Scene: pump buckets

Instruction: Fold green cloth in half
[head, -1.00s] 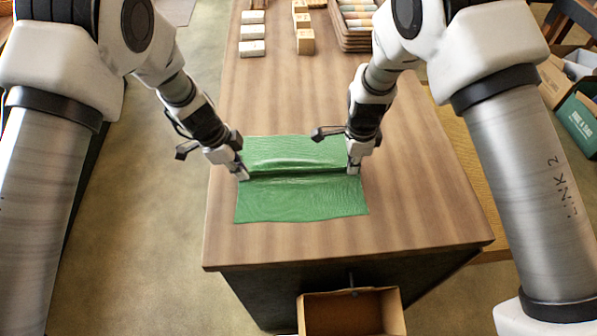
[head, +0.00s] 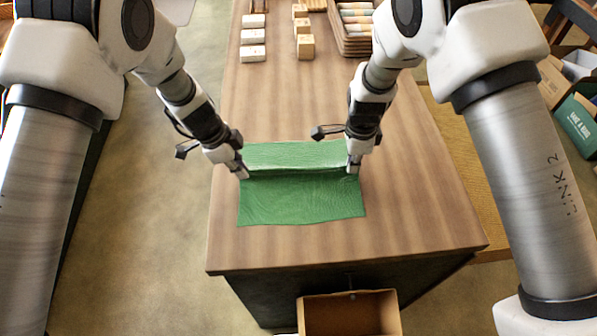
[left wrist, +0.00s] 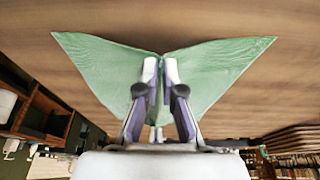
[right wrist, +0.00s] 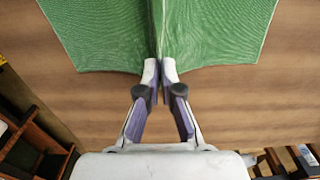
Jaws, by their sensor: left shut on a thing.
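The green cloth (head: 302,203) lies on the wooden table, with a raised ridge running across it between my two grippers. Its far part (head: 295,153) lies behind the ridge and its near part in front. My left gripper (head: 243,173) is shut on the cloth's left edge at the ridge; in the left wrist view the cloth (left wrist: 105,72) is pinched between the fingertips (left wrist: 160,68). My right gripper (head: 353,170) is at the right edge; in the right wrist view its fingertips (right wrist: 161,68) are closed together on the pinched cloth (right wrist: 215,32).
White blocks (head: 252,37), wooden blocks (head: 305,46) and a tray of rolled items (head: 352,42) stand at the table's far end. An open cardboard box (head: 350,312) sits below the near edge. The table around the cloth is clear.

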